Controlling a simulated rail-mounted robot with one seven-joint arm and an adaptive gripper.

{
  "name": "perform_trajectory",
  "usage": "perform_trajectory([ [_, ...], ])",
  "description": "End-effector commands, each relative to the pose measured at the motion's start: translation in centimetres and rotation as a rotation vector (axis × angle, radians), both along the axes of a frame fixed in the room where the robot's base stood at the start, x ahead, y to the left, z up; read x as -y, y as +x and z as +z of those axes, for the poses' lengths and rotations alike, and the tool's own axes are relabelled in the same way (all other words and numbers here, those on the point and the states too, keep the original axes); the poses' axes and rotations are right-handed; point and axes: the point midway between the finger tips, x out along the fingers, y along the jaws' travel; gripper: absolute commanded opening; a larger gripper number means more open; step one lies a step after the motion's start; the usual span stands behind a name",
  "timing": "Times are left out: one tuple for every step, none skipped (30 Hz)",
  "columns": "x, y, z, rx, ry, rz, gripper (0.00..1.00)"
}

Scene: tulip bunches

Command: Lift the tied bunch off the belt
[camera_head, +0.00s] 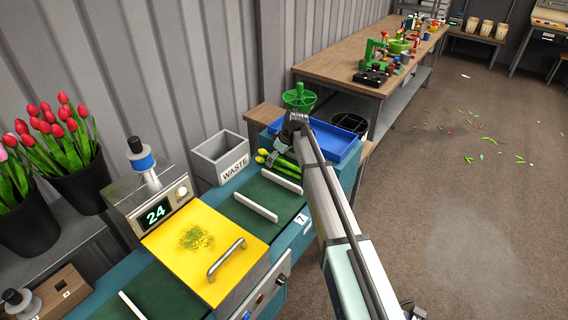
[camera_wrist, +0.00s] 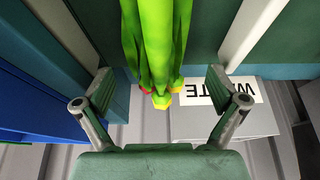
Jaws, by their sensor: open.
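The tied bunch (camera_head: 264,156) lies on the dark green belt (camera_head: 238,212), mostly hidden by my arm in the head view. Green stems and yellowish ends show there. In the wrist view the bunch (camera_wrist: 155,45) is a bundle of green stems and leaves with red and yellow ends, running down from the top edge. My gripper (camera_wrist: 162,90) is open, one finger on each side of the bunch's lower end, with gaps on both sides. My gripper's fingers are hidden in the head view. I cannot tell its height above the belt. No tie is clearly visible.
White bars (camera_head: 255,207) cross the belt. A grey WASTE bin (camera_head: 221,158) stands behind the belt, close by in the wrist view. A blue tray (camera_head: 330,142) is at the belt's far end. A yellow cover (camera_head: 204,248) with a handle sits nearer. Tulip buckets (camera_head: 85,185) stand left.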

Motion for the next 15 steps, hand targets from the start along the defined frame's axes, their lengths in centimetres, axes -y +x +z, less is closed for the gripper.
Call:
perform_trajectory([
  [-0.27,0.22,-0.55,-0.001,0.0,0.0,0.96],
  [-0.36,0.27,-0.83,-0.001,0.0,0.0,0.96],
  [-0.45,0.31,-1.09,-0.001,0.0,0.0,0.96],
  [-0.5,0.33,-1.24,-0.001,0.0,0.0,0.96],
  [-0.52,0.33,-1.35,0.0,0.0,0.0,0.96],
  [-0.52,0.33,-1.42,0.0,0.0,0.0,0.96],
  [-0.52,0.33,-1.43,0.0,0.0,0.0,0.96],
  [-0.51,0.33,-1.44,0.0,0.0,0.0,0.96],
  [-0.51,0.32,-1.43,0.001,0.001,0.0,0.96],
  [-0.5,0.32,-1.43,0.0,0.0,0.0,0.96],
  [-0.5,0.32,-1.43,0.0,0.0,0.0,0.92],
  [-0.5,0.32,-1.43,0.0,0.0,0.0,0.78],
  [-0.49,0.32,-1.42,0.0,0.0,0.0,0.67],
  [-0.49,0.31,-1.43,0.0,0.0,0.0,0.57],
  [-0.48,0.32,-1.43,0.0,0.0,0.0,0.42],
])
